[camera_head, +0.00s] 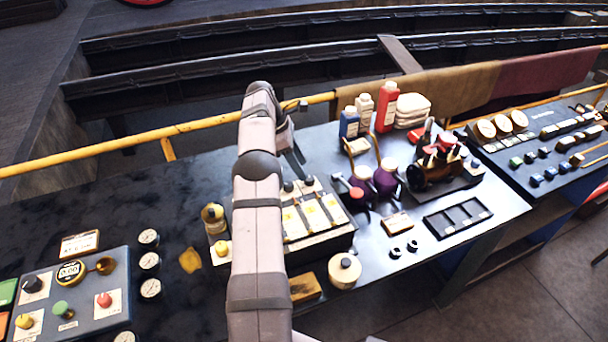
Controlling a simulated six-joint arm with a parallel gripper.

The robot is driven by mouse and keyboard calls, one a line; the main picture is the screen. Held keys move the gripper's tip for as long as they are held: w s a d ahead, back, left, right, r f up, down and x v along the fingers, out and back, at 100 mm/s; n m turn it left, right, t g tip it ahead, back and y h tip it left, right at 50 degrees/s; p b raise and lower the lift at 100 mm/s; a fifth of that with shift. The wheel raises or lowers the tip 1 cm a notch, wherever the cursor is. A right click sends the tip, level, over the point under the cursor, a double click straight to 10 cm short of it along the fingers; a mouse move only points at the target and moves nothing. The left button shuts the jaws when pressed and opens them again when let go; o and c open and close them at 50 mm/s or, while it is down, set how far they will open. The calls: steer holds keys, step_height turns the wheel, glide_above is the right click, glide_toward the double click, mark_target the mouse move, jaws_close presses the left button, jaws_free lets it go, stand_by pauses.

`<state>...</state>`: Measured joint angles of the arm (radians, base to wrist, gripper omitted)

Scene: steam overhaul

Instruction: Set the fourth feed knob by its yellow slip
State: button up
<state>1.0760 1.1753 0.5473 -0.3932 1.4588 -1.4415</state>
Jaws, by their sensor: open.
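A box with a pale sloped top (315,217) stands on the dark bench right of my arm. Yellow slips (291,222) and dark slots or levers run along its top. Small dark knobs (308,181) show at its back edge. My arm hides the box's left part, so I cannot tell which knob is the fourth. My gripper (298,158) points down behind the box, above the bench. It is open, with nothing seen between its fingers, and partly hidden by my wrist.
Left are a control panel (88,290) with coloured knobs and several gauges (149,262). A round pale-lidded jar (344,270) stands in front of the box. Bottles (386,105), purple pots (384,180) and a brown engine model (432,170) stand right. A yellow rail (205,124) runs behind.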

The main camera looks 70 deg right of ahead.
steer(key=shift+v, duration=1.25)
steer(key=s+a+r+h+b, duration=0.1)
steer(key=s+a+r+b, duration=0.15)
steer(key=r+b, duration=0.4)
step_height(320, 180, down, 7)
steer(key=n+t+h, duration=0.1)
steer(key=n, duration=0.6)
steer(key=shift+w+d+r+t+p, duration=0.25)
steer(key=shift+w+d+t+p, duration=0.1)
steer(key=shift+d+t+p, duration=0.1)
steer(key=shift+f, duration=0.1)
